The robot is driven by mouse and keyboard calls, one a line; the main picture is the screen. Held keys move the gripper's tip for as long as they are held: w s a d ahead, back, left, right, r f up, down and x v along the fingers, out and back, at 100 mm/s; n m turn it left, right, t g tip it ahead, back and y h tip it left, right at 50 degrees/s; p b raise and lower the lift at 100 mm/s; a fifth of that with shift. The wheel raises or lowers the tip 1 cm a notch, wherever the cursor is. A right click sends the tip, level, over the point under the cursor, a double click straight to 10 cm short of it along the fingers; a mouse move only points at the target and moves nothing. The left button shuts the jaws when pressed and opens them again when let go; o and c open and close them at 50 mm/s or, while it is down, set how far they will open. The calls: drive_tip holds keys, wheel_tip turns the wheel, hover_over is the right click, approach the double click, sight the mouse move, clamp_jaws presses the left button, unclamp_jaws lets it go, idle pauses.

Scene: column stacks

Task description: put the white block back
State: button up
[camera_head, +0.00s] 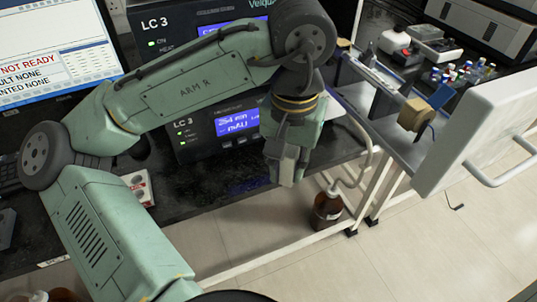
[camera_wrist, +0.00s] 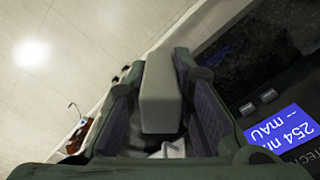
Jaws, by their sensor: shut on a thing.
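My gripper (camera_head: 287,165) hangs in front of the lower LC 3 unit, over the front edge of the dark bench. In the wrist view my gripper (camera_wrist: 160,105) is shut on a pale grey-white block (camera_wrist: 160,88). The block stands lengthwise between the two ridged finger pads, and its lower end is partly hidden by the gripper body. In the head view the fingers and block are small and hard to tell apart.
The lower LC 3 unit (camera_head: 219,132) stands close behind my gripper. A brown bottle (camera_head: 327,210) stands below to the right. To the right are a tan block (camera_head: 413,115), a blue piece (camera_head: 441,95) and a large white panel with a handle (camera_head: 480,130). Open floor lies in front.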

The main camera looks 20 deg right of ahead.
drive_tip(key=w, duration=0.2)
drive_tip(key=w+f, duration=0.1)
drive_tip(key=w, duration=0.2)
drive_tip(key=w+f+p, duration=0.1)
drive_tip(key=w, duration=0.2)
drive_tip(key=shift+w+a+f, duration=0.1)
drive_tip(key=shift+w+a, duration=0.05)
drive_tip(key=shift+a, duration=0.05)
wheel_tip(320, 180, down, 4)
drive_tip(key=shift+r, duration=0.2)
drive_tip(key=shift+w+f+p, duration=0.15)
drive_tip(key=shift+f+p, duration=0.3)
drive_tip(key=shift+f, duration=0.15)
drive_tip(key=shift+f, duration=0.2)
drive_tip(key=o, duration=0.9)
drive_tip(key=shift+c, duration=0.2)
drive_tip(key=shift+r, duration=0.1)
wheel_tip(320, 180, up, 12)
